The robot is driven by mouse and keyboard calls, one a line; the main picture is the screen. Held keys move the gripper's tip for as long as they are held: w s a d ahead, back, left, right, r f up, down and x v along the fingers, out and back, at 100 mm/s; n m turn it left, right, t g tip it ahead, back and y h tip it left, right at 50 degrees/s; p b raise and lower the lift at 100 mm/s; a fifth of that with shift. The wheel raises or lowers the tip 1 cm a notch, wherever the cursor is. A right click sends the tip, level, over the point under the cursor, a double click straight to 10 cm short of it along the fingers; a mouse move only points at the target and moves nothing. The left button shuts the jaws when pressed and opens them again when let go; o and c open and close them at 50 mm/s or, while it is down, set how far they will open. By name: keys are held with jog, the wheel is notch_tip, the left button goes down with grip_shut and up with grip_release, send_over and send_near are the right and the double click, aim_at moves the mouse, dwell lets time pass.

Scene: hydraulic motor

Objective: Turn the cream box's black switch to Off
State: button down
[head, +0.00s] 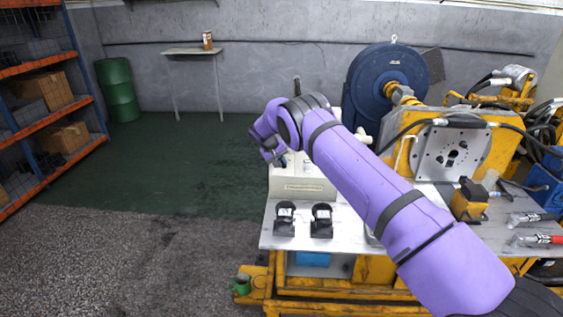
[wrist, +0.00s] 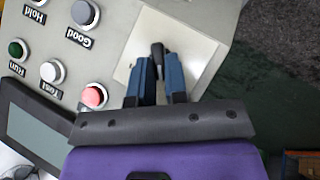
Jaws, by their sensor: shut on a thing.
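The cream box (head: 303,184) stands on the bench, partly hidden behind my arm in the head view. Its sloped panel (wrist: 119,29) fills much of the wrist view. The black switch (wrist: 157,49) sits on a pale plate (wrist: 201,48) on that panel. My gripper (wrist: 159,66) is at the switch, with its two blue fingers on either side of the knob and shut on it. The knob's lower part is hidden between the fingers. No Off mark can be read. In the head view my gripper's fingers are hard to make out near the box.
Buttons labelled Hold, Good, Run and Test and a red button (wrist: 94,96) lie beside the switch plate. A dark-framed screen (wrist: 40,130) is near my gripper. Two black pedals (head: 321,221) stand on the bench (head: 349,233) in front.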

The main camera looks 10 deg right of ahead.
jog(key=shift+s+f+n+h, duration=0.25)
jog(key=shift+f+n+h, duration=0.25)
jog(key=shift+n, duration=0.1)
dwell(0.3)
jog(key=c, duration=1.3)
grip_release()
jog(key=shift+o, duration=0.8)
jog(key=shift+w+d, duration=0.1)
jog(key=shift+a+r, duration=0.25)
jog(key=shift+r, duration=0.2)
jog(key=v, duration=1)
jog(key=shift+a, duration=0.1)
